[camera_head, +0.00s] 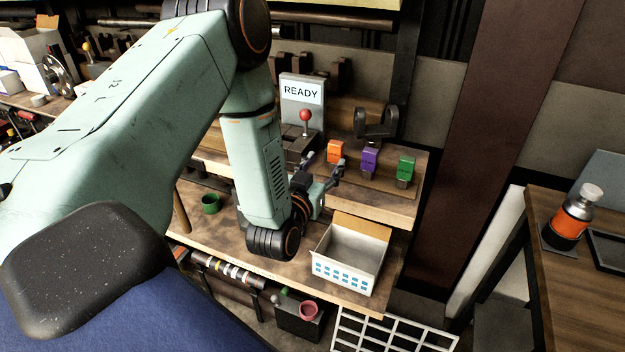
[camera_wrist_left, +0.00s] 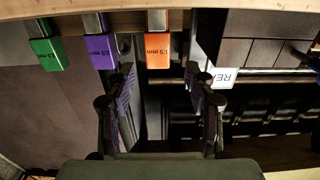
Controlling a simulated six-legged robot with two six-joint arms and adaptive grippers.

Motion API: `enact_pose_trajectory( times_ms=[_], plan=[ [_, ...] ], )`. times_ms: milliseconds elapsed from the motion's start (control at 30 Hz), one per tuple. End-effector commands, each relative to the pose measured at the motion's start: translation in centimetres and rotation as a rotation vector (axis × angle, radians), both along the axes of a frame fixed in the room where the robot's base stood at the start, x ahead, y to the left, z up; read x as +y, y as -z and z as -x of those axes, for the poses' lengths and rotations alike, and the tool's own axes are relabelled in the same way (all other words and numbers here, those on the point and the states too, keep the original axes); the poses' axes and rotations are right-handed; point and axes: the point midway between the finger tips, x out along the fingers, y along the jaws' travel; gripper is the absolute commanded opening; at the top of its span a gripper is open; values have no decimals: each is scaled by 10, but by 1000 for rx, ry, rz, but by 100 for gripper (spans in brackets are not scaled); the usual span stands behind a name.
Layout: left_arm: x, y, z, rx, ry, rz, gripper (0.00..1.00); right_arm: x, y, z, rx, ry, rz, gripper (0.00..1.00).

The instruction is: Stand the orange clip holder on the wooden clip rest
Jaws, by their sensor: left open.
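The orange clip holder (camera_head: 335,151) stands upright at the left end of a row on the raised wooden shelf, beside a purple one and a green one. It also shows in the left wrist view (camera_wrist_left: 158,52), just beyond the fingertips. A thin wooden strip, which looks like the clip rest (camera_head: 382,187), lies under the row; whether the orange holder stands on it I cannot tell. My left gripper (camera_head: 325,164) is open and empty in front of the orange holder, its fingers (camera_wrist_left: 159,78) apart either side of the holder's line in the wrist view. My right gripper is out of view.
The purple holder (camera_head: 370,159) is close to the right of the orange one, then the green holder (camera_head: 406,169). A READY sign (camera_head: 301,92) and red-knobbed lever (camera_head: 306,117) stand behind left. A white open box (camera_head: 345,272) and green cup (camera_head: 210,203) are on the lower bench.

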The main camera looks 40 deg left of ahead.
Motion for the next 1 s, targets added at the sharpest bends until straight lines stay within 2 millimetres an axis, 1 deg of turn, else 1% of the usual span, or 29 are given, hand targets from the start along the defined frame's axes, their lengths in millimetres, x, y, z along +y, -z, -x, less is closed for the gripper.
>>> enact_pose_trajectory(
  times_ms=[33,100,200,300,400,567,667,767,833,867,900,967,1000],
  plan=[
    [-3,1,12,5,-1,2,54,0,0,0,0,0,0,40],
    [-6,1,25,5,-1,2,54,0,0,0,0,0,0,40],
    [-10,0,42,4,0,2,54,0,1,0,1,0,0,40],
    [-13,0,54,2,0,1,54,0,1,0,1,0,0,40],
    [-15,-1,62,1,0,0,54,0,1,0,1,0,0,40],
    [-16,-1,67,1,0,0,54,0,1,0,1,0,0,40],
    [-21,8,68,40,14,8,54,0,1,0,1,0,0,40],
    [-37,41,77,180,59,38,54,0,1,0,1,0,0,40],
    [-54,77,92,337,99,70,54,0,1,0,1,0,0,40],
    [-62,93,102,413,117,83,54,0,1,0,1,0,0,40],
    [-71,114,117,515,137,103,54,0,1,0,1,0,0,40],
    [-84,143,143,667,161,128,54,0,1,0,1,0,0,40],
    [-92,160,163,770,174,145,54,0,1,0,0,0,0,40]
  ],
)
